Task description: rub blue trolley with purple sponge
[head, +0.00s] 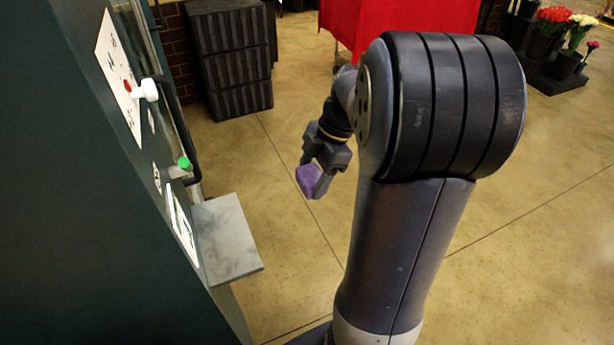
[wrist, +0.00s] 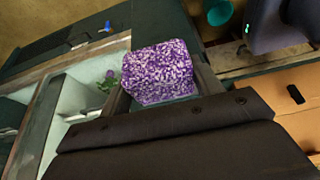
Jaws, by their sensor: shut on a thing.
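The purple sponge (head: 307,180) is held in my gripper (head: 317,177), above the floor in the head view. In the wrist view the speckled purple and white sponge (wrist: 160,72) sits between the finger ends, beyond the dark gripper body. My gripper is shut on it. I cannot make out a blue trolley in either view. The sponge appears clear of any surface in the head view.
A dark green cabinet (head: 75,200) with a small grey shelf (head: 228,235) stands at left. Dark crates (head: 230,60) and a red cloth-covered table (head: 410,18) are behind. Flowers (head: 555,18) stand far right. Open floor (head: 520,220) lies at right.

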